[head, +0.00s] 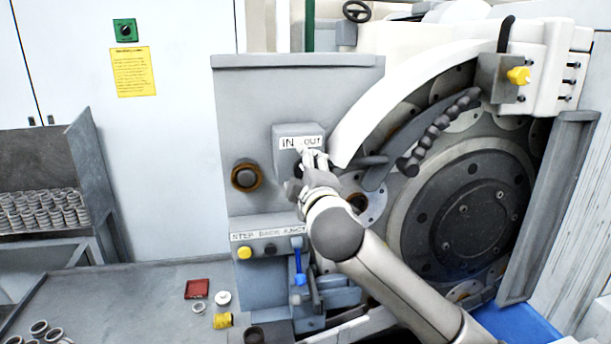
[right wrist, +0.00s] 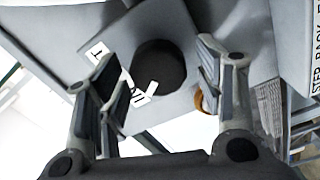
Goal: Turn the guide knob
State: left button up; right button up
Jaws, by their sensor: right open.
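The guide knob (right wrist: 158,66) is a dark round knob on a grey box (head: 290,133) with an "IN OUT" label (head: 301,142). In the head view my right gripper and wrist mostly hide it. My right gripper (head: 314,160) is in front of the box, just below the label. In the right wrist view its open fingers (right wrist: 160,70) are on either side of the knob, with gaps visible; I cannot tell whether they reach around it. A white mark shows at the knob's edge. My left gripper is not in view.
A dark knob with a brass ring (head: 246,175) is left of the box. Below are a yellow button (head: 244,253) and a blue lever (head: 299,262). The large grinding wheel (head: 470,215) and curved white guard (head: 405,85) are to the right. Small parts lie on the bench (head: 120,300).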

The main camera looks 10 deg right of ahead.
jog(key=s, duration=1.2)
